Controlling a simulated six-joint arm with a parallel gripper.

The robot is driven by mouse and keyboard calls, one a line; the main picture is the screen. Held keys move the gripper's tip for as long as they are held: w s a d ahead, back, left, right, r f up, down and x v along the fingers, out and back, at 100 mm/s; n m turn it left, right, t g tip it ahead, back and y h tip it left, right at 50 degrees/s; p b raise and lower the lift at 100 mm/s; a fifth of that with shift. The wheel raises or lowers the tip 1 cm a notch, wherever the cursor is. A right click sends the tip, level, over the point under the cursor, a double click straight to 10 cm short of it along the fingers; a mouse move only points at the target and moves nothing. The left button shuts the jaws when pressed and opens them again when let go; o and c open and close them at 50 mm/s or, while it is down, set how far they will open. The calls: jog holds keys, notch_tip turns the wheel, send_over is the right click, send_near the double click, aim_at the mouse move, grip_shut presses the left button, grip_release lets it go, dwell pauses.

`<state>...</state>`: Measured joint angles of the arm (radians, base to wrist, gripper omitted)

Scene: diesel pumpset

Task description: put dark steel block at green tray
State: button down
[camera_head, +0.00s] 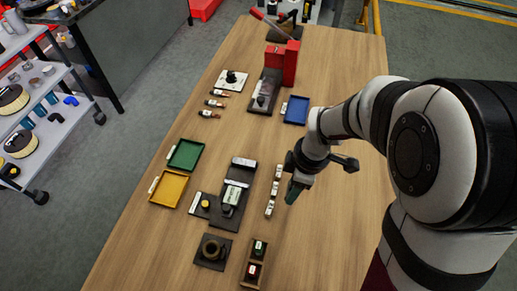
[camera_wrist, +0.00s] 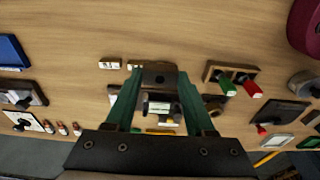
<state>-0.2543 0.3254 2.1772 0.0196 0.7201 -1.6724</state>
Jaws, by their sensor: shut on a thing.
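My gripper (camera_head: 294,190) is above the table, right of the row of small white-labelled pieces. In the wrist view its two green fingers (camera_wrist: 159,84) are shut on the dark steel block (camera_wrist: 159,76), which lies across the fingertips. In the head view I cannot make the block out apart from the gripper. The green tray (camera_head: 172,168) lies flat at the table's left side, left of and apart from my gripper. It looks empty. In the wrist view I cannot make it out clearly behind the gripper.
A yellow tray (camera_head: 158,202) lies beside the green one, and a blue tray (camera_head: 286,119) farther back. A dark fixture (camera_head: 214,209) with pale parts stands between my gripper and the green tray. A wooden rack (camera_head: 245,280) with green and red pieces is at the front.

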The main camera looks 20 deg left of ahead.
send_over(252, 202)
jog(key=f, duration=0.5)
jog(key=shift+d+f, duration=0.25)
jog(key=shift+f, duration=2.1)
jog(key=shift+c, duration=1.3)
grip_release()
jog(key=shift+f, duration=0.1)
